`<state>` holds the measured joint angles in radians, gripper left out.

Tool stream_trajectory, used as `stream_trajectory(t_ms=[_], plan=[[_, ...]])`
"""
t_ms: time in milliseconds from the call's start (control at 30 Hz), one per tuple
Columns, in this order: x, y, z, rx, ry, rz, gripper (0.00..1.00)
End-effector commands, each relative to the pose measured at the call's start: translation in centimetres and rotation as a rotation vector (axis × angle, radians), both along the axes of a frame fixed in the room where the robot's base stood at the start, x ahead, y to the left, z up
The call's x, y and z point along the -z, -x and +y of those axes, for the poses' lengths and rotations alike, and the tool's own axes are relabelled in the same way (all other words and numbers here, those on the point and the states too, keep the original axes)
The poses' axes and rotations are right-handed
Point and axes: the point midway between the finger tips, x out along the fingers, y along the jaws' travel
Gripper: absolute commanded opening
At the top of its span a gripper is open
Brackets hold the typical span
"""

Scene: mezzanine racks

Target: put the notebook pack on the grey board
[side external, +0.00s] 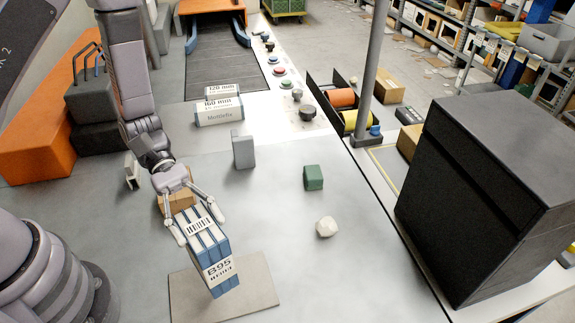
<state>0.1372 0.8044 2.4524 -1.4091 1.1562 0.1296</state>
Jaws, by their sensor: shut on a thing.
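The notebook pack (212,257) is a blue and white striped block with a barcode on top and "B95" on its front. My gripper (201,229) is shut on it, one finger on each side near its top. The pack stands roughly upright over the grey board (256,287), a flat greyish-beige sheet at the front of the table. The pack covers part of the board. I cannot tell whether its lower end touches the board or hangs just above it.
A cardboard box (176,201) sits behind the pack, partly hidden by my gripper. A grey block (243,150), a green cube (313,177) and a white faceted lump (326,227) stand on the table. A large black box (480,190) is at right.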

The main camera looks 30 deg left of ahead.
Motion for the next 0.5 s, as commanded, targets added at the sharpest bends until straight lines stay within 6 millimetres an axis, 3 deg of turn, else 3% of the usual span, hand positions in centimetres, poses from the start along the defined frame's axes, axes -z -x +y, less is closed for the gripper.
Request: stream_trajectory(t_ms=[100,500], plan=[[1.8,0.0,0.0,0.0,0.001,0.005,0.14],[6.1,0.0,-0.1,0.001,0.002,0.001,0.14]])
